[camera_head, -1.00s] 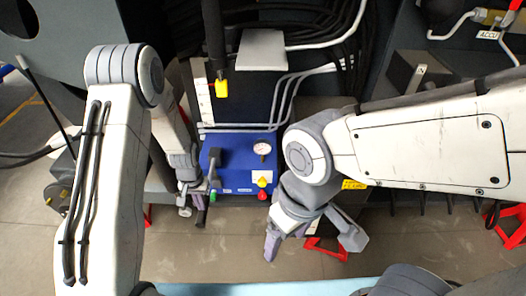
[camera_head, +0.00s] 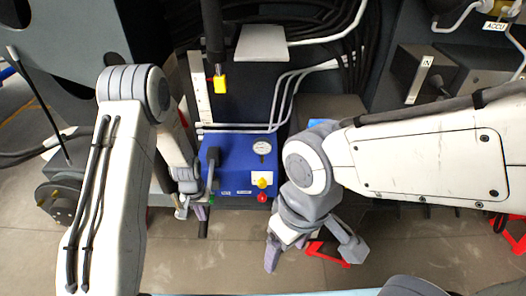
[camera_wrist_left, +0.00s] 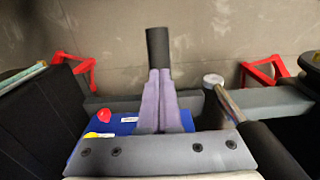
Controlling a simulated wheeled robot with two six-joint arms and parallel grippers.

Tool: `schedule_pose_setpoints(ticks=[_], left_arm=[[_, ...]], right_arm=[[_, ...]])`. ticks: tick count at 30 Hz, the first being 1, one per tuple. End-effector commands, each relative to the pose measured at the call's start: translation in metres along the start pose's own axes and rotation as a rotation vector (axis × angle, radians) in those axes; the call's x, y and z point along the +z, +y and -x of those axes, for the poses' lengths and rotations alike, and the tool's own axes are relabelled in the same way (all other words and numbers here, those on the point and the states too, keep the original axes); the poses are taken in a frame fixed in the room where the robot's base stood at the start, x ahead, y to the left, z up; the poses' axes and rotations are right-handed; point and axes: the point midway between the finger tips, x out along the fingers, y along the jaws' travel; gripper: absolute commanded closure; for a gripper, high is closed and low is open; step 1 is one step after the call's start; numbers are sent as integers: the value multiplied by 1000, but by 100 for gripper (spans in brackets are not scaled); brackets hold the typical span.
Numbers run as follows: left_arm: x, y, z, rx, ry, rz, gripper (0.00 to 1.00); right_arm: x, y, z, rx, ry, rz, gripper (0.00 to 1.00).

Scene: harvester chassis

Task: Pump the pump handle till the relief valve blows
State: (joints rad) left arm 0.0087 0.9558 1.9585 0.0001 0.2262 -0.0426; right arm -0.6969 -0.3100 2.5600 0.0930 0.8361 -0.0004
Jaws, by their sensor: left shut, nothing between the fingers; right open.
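The blue pump box (camera_head: 236,176) stands in the middle of the head view, with a round gauge (camera_head: 262,147), a yellow knob (camera_head: 262,183) and a red knob (camera_head: 262,198). I cannot tell which part is the relief valve. A grey lever, the pump handle (camera_head: 210,170), is at the box's left side, with its black grip (camera_head: 203,228) low in front. My left gripper (camera_head: 197,212) is shut and empty by the grip. In the left wrist view the black grip (camera_wrist_left: 157,50) shows past the purple fingertips (camera_wrist_left: 158,78). My right gripper (camera_head: 311,252) is open and empty, right of the box.
A black post with a yellow tip (camera_head: 220,83) hangs above the box. Grey pipes run behind it. Red brackets (camera_head: 328,250) stand on the floor at the right. The floor (camera_head: 220,260) in front is clear.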

Motion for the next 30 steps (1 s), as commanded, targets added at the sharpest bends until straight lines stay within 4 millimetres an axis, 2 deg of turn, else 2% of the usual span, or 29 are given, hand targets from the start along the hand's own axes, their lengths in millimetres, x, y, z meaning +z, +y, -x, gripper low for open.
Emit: schedule_pose_setpoints(ticks=[6,11,30], left_arm=[[-3,0,-21,0,4,-1,100],[-1,0,-13,0,1,-1,100],[9,0,88,0,-2,0,100]], right_arm=[[1,1,-15,0,0,0,23],[0,0,-8,0,0,0,23],[-4,-6,77,0,0,0,23]])
